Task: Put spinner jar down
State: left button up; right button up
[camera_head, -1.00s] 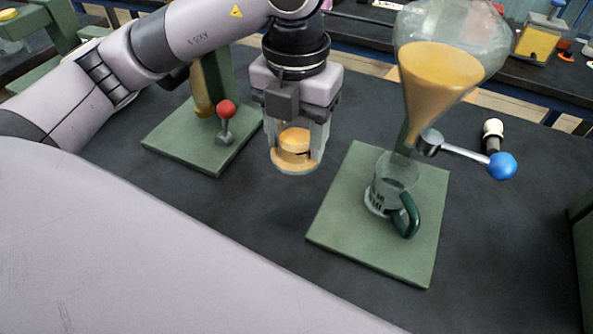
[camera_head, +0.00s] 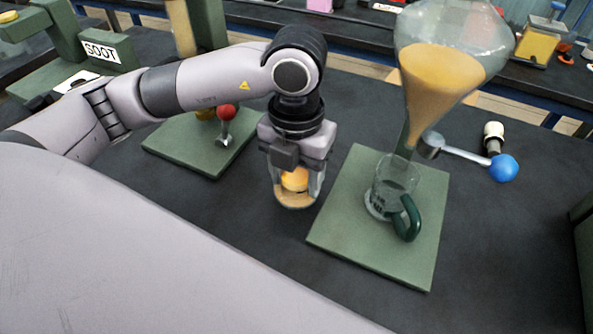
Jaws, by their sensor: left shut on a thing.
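The spinner jar (camera_head: 295,199) is a small clear jar with a yellow-orange piece inside and an amber layer at its bottom. My left gripper (camera_head: 296,172) points down and is shut on the jar. The jar is upright, over the dark table between the two green bases. Whether its bottom touches the table I cannot tell. My right gripper is not in view.
A green base (camera_head: 385,255) to the right carries a glass mug (camera_head: 393,187) with a green handle, under a funnel flask (camera_head: 440,70) of amber oil. A blue-knobbed lever (camera_head: 503,168) sticks out right. Another green base (camera_head: 190,150) with a red-knobbed lever (camera_head: 226,112) stands left. The table in front is clear.

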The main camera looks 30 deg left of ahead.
pick_arm(q)
jog(key=shift+f, duration=0.1)
jog(key=o, duration=1.1)
